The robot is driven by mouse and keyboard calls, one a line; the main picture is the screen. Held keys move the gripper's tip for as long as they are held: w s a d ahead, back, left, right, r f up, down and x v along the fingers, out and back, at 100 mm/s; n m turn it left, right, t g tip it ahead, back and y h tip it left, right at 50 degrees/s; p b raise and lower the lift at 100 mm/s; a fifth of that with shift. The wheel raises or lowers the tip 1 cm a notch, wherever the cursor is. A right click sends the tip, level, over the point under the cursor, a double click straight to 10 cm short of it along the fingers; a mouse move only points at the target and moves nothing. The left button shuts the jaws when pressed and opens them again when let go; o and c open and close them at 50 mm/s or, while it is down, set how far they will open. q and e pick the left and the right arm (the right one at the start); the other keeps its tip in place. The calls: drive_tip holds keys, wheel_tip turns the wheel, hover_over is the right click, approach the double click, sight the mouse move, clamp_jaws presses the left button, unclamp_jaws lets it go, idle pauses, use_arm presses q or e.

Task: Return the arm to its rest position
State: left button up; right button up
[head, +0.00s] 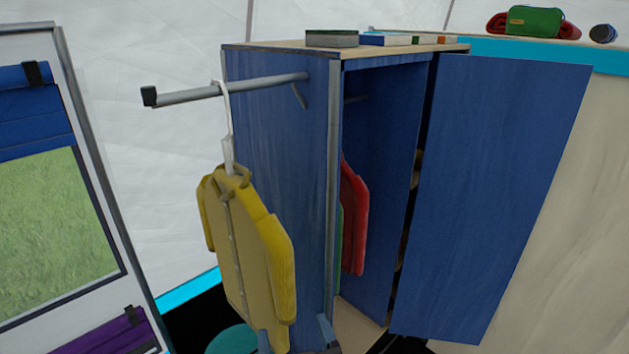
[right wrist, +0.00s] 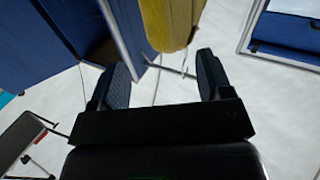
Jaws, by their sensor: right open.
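My right gripper (head: 294,336) is at the bottom edge of the head view, with its fingertips just showing at the lower end of the yellow jacket. In the right wrist view my right gripper (right wrist: 162,70) has its two fingers wide apart with nothing held between them. The yellow jacket (head: 250,250) hangs on a white hanger from a grey rod (head: 215,91) on the wardrobe's outer side. The jacket's lower end (right wrist: 172,22) shows beyond the fingers in the right wrist view. My left gripper is not in view.
The blue wardrobe (head: 275,160) stands close by, its door (head: 495,190) swung open to the right. A red garment (head: 354,215) hangs inside. A stool-like teal round thing (head: 233,340) is low in front. A framed tent window (head: 60,220) is at left.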

drive_tip(key=w+d+f+g, duration=0.35)
drive_tip(key=d+f, duration=0.75)
drive_tip(key=f, duration=0.4)
drive_tip(key=s+d+f+m+h, duration=0.1)
drive_tip(key=s+d+f, duration=0.2)
drive_tip(key=d+f, duration=0.2)
drive_tip(key=s+d+f+m+g+h, duration=0.1)
drive_tip(key=s+d+f+h, duration=0.1)
drive_tip(key=d+f, duration=0.3)
drive_tip(key=s+d+f+m+g+h, duration=0.1)
drive_tip(key=s+d+f, duration=0.3)
drive_tip(key=d, duration=0.5)
drive_tip(key=shift+s+d+f+h, duration=0.35)
drive_tip(key=shift+s+f+h, duration=0.05)
drive_tip(key=shift+s+h, duration=0.2)
